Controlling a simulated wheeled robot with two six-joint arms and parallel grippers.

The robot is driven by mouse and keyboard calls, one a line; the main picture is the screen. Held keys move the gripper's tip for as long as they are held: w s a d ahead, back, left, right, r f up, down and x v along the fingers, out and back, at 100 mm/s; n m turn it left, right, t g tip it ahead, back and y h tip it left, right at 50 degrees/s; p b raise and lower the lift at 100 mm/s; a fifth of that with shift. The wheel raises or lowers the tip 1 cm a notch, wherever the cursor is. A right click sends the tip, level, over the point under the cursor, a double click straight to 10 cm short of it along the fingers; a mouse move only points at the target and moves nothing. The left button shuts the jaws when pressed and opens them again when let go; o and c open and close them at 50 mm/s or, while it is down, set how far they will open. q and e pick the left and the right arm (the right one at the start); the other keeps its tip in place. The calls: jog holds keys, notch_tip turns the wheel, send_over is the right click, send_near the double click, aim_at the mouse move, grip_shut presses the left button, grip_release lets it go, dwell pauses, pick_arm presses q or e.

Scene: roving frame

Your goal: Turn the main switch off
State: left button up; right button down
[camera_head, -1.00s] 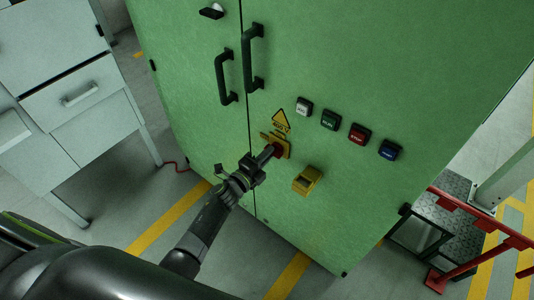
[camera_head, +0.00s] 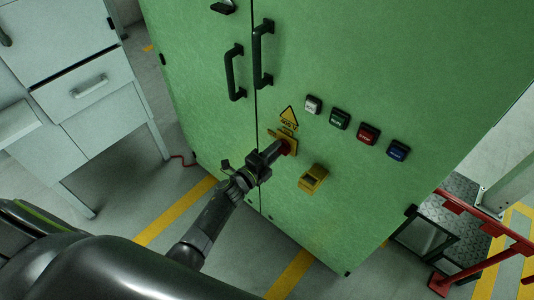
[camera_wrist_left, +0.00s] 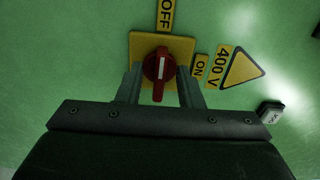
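The main switch is a red knob (camera_wrist_left: 157,68) with a white mark on a yellow plate (camera_wrist_left: 180,47), on the green cabinet door. In the left wrist view its bar stands up-down, in line with the OFF label (camera_wrist_left: 167,14); the ON label (camera_wrist_left: 200,66) is to the right. In the head view the red knob (camera_head: 285,147) is partly hidden by my left gripper (camera_head: 274,152). In the wrist view the left gripper's fingers (camera_wrist_left: 160,88) are open, one on each side of the knob, with gaps visible. My right gripper is not in view.
White, green, red and blue push buttons (camera_head: 368,135) sit right of the switch. A yellow box (camera_head: 313,179) is below it, a 400 V warning sign (camera_head: 289,116) above. Black door handles (camera_head: 263,55) stick out higher up. A grey drawer cabinet (camera_head: 85,90) stands left.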

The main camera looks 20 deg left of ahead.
pick_arm(q)
jog(key=b+v, duration=0.1)
jog(key=v, duration=1.6)
jog(key=shift+s, duration=0.15)
jog(key=shift+a, duration=0.1)
jog(key=s+a+f+n+g+y, duration=0.2)
jog(key=s+f+n, duration=0.15)
jog(key=f, duration=0.45)
jog(key=s+a+f+n+g+y, duration=0.2)
jog(key=a+f+n, duration=0.1)
jog(key=f+n, duration=0.3)
jog(key=s+a+f+n+g+y, duration=0.2)
jog(key=s+f+n+y, duration=0.1)
jog(key=f, duration=0.6)
jog(key=s+f+n+g, duration=0.5)
jog(key=s+f, duration=0.2)
jog(key=s, duration=0.6)
jog(key=s+f+n+g, duration=0.4)
jog(key=s+f, duration=0.4)
jog(key=s, duration=0.5)
jog(key=shift+s+d+f+n+g, duration=0.2)
jog(key=shift+d+f+n+g, duration=0.15)
jog(key=shift+n+g, duration=0.1)
